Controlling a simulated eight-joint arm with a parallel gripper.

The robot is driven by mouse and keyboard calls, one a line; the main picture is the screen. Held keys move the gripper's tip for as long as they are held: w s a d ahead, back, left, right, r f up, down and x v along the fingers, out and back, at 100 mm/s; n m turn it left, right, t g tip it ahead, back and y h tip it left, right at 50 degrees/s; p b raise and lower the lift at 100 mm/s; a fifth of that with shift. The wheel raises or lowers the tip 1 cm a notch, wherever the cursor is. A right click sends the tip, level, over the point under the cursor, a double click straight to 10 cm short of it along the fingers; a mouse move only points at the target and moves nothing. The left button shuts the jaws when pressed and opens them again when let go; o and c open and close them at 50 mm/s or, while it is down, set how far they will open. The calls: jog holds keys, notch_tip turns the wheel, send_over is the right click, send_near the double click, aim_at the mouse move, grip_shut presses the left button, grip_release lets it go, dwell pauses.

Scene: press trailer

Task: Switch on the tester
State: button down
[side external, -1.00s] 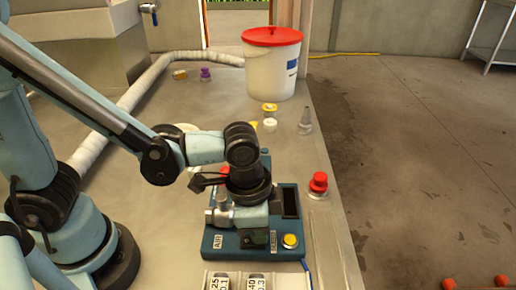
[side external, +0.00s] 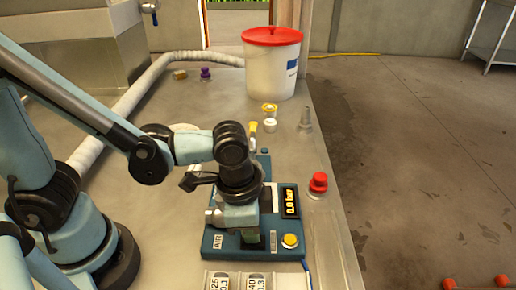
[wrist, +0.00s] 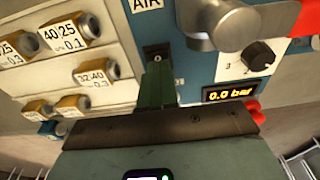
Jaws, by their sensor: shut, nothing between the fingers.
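The tester is a blue panel (side external: 217,248) marked AIR on the bench; its blue face (wrist: 200,65) fills the upper middle of the wrist view. Its display (side external: 291,201) is lit and reads 0.0 bar, also in the wrist view (wrist: 230,94).
A yellow button (side external: 290,240) sits right of the switch. A metal fitting (wrist: 222,22) and a selector knob (wrist: 257,55) stick out of the panel. A rack (wrist: 105,45) of labelled fittings lies beside it. A red-topped part (side external: 318,182) and a white bucket (side external: 272,70) stand on the bench.

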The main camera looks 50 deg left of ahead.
jog(key=shift+r, duration=0.1)
notch_tip(320, 180, up, 14)
jog(key=w+d, duration=0.1)
dwell(0.9)
jog(key=shift+w+d, duration=0.1)
jog(key=w+a+f+n+t, duration=0.1)
jog(key=a+n+t, duration=0.1)
jog(key=a, duration=0.4)
jog(key=w+a+f+n+t, duration=0.1)
jog(key=a+f+n+t, duration=0.1)
jog(key=a+n, duration=0.2)
jog(key=w+a+f+n+t+y, duration=0.1)
jog(key=a+n+t, duration=0.1)
jog(key=a, duration=0.6)
jog(key=shift+w+f+n, duration=0.25)
jog(key=shift+n, duration=0.25)
